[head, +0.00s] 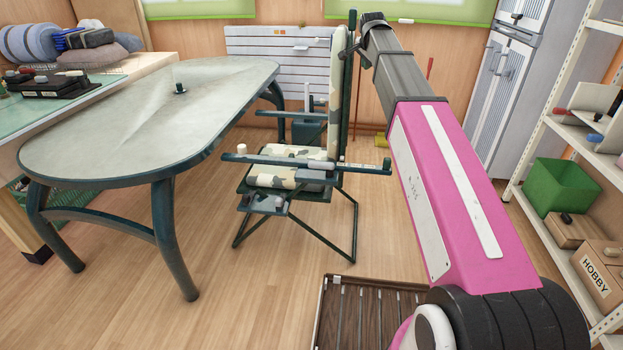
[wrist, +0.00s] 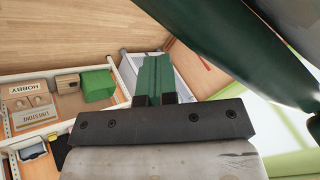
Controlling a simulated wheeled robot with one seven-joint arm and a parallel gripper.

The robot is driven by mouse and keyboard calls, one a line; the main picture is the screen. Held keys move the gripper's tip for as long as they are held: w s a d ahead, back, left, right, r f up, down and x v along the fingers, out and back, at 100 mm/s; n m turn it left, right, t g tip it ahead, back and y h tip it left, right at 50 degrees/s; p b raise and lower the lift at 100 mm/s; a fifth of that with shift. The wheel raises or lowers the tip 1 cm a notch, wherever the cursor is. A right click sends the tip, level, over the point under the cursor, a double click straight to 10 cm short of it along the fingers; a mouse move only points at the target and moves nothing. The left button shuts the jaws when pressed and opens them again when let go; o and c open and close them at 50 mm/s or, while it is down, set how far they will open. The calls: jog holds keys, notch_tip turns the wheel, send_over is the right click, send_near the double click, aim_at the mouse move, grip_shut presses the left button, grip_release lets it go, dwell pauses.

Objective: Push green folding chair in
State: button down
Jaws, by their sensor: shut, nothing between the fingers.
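The green folding chair (head: 290,172) stands in the middle of the head view, unfolded, with dark green tubes and camouflage seat and back. It faces left toward the oval table (head: 130,110), its front near the table's right edge and its back apart from it. My gripper (wrist: 155,65) shows in the wrist view with its green fingers shut together and empty. In the head view my arm reaches forward to beside the chair's upper back; the fingers cannot be made out there. A thick dark green bar (wrist: 225,45) crosses the wrist view's upper right, probably the chair's frame.
A shelf (head: 550,125) with a green bin (head: 560,187) and a hobby box (head: 603,275) stands at right. A locker (head: 500,75) is at the back right. A slatted wooden crate (head: 350,315) lies on the floor in front. Bare floor (head: 215,240) shows between table and chair.

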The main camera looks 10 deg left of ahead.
jog(key=shift+a, duration=1)
jog(key=shift+a, duration=4.65)
jog(key=a, duration=0.8)
jog(key=shift+a, duration=0.5)
